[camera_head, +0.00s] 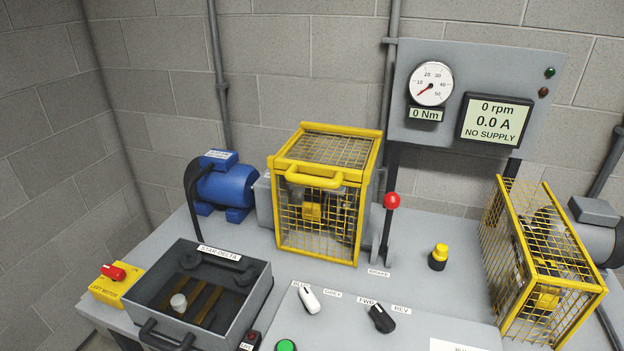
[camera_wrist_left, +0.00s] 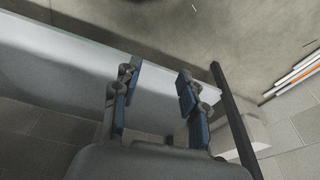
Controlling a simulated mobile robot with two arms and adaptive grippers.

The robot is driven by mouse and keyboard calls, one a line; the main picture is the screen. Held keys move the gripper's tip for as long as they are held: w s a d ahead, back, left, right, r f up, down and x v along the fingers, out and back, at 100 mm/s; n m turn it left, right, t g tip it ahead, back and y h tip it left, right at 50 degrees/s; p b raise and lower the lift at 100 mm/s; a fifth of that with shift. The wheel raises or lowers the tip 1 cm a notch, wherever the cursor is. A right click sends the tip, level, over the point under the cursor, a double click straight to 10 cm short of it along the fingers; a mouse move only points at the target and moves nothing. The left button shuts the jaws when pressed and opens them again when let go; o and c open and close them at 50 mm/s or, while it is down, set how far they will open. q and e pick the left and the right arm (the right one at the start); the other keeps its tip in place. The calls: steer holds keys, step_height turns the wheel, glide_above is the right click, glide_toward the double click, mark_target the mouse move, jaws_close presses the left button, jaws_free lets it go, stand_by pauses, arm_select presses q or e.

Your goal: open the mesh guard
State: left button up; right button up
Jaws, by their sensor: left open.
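A yellow mesh guard (camera_head: 322,228) with a yellow bar handle (camera_head: 313,180) on its upper front edge stands in the middle of the bench and looks closed. A coupling with a yellow block shows through its mesh. A second yellow mesh guard (camera_head: 541,270) stands at the right, in front of a grey motor; I cannot tell whether it is open. My left gripper (camera_wrist_left: 158,84) shows in the left wrist view, open and empty, apart from any guard. Neither gripper shows in the head view.
A blue motor (camera_head: 226,188) is left of the middle guard. A red-knobbed lever (camera_head: 391,202) stands close to its right side. An open grey STAR DELTA box (camera_head: 257,290), a control panel with switches and a yellow button (camera_head: 440,252) are in front. A gauge panel (camera_head: 478,80) stands behind.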

arm_select(q)
steer(key=w+r+t, duration=0.1)
steer(key=w+r, duration=0.1)
steer(key=r, duration=0.7)
steer(key=w+r, duration=0.2)
steer(key=r, duration=0.7)
steer(key=n+t+h+p, duration=0.1)
steer(key=n+t+h, duration=0.85)
steer(key=n, duration=0.35)
glide_toward(307, 182)
steer(key=shift+g+h, duration=0.35)
steer(key=shift+g, duration=0.1)
steer(key=p+x, duration=0.1)
steer(key=x, duration=0.4)
steer(key=p+x, duration=0.1)
steer(key=x, duration=0.4)
steer(key=shift+w+a+r, duration=0.1)
steer(key=shift+w+a, duration=0.1)
steer(key=shift+a, duration=0.05)
steer(key=shift+w+d, duration=0.4)
steer(key=shift+w, duration=0.05)
steer(key=shift+c, duration=0.5)
jaws_close()
